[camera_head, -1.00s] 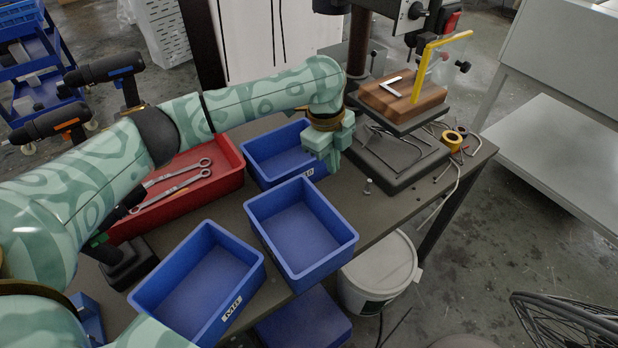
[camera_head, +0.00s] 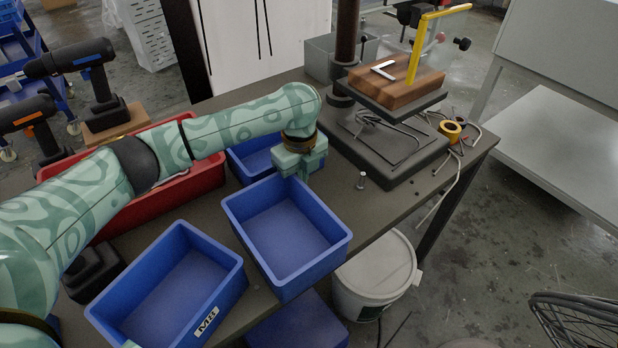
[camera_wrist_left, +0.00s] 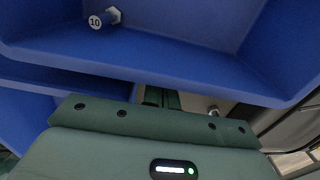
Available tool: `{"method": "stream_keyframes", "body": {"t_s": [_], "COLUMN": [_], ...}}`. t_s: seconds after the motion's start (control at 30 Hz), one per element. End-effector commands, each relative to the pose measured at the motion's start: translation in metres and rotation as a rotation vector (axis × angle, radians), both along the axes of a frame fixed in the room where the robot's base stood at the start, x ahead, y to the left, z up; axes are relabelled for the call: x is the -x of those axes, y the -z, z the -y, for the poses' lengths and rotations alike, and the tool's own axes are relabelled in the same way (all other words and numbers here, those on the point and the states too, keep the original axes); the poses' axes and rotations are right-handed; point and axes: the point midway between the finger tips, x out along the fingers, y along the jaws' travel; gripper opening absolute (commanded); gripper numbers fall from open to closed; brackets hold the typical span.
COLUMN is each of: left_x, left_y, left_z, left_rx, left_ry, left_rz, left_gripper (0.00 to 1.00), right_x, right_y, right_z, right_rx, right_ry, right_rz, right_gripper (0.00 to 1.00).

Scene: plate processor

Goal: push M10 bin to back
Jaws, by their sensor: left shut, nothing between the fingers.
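Three blue bins stand in a row on the dark workbench. The front-left bin (camera_head: 196,340) bears an M8 label. The middle bin (camera_head: 322,262) shows no label. The back bin (camera_head: 236,164) is partly hidden behind my left arm, and its label is hidden. My left gripper (camera_head: 303,176) is shut and empty, low at the right side of the back bin, close to the middle bin's far corner. I cannot tell whether it touches either. In the wrist view, my fingers (camera_wrist_left: 160,97) are by a bin wall (camera_wrist_left: 200,78); that bin holds a bolt marked 10 (camera_wrist_left: 104,18).
A red tray (camera_head: 190,190) lies left of the back bin, beneath my arm. A white bucket (camera_head: 375,275) stands below the bench edge.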

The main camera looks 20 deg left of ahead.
Motion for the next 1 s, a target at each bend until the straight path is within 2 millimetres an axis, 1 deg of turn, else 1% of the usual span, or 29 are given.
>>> {"method": "stream_keyframes", "body": {"t_s": [0.03,0.17,0.47,0.57,0.67,0.8,0.87,1.0], "left_x": [-0.003,-0.008,-0.009,-0.012,-0.021,-0.041,-0.051,-0.073], "left_y": [0.006,0.002,-0.001,-0.002,-0.004,-0.002,0.0,0.006], "left_z": [-0.006,-0.015,-0.016,-0.02,-0.035,-0.07,-0.086,-0.122], "left_rx": [0.0,0.0,0.0,0.0,0.0,0.001,0.001,0.001], "left_ry": [-0.001,0.001,0.002,-0.001,-0.005,-0.008,-0.007,-0.007], "left_rz": [-0.004,-0.002,-0.001,0.0,-0.001,-0.003,-0.003,-0.006], "left_gripper": [0.0,0.0,0.0,0.0,0.0,0.0,0.0,0.0], "right_x": [0.003,0.005,0.004,0.004,0.001,0.0,0.002,0.009], "right_y": [0.006,0.009,0.009,0.007,0.003,0.001,0.004,0.017], "right_z": [0.0,0.0,-0.001,-0.001,-0.001,-0.001,-0.001,-0.001], "right_rx": [-0.001,0.0,-0.001,0.0,-0.001,-0.001,-0.001,0.0], "right_ry": [0.0,0.0,0.0,0.0,0.0,0.0,0.0,0.0], "right_rz": [-0.008,-0.012,-0.01,-0.009,-0.003,-0.001,-0.004,-0.021], "right_gripper": [0.36,0.36,0.36,0.36,0.36,0.36,0.36,0.36]}}
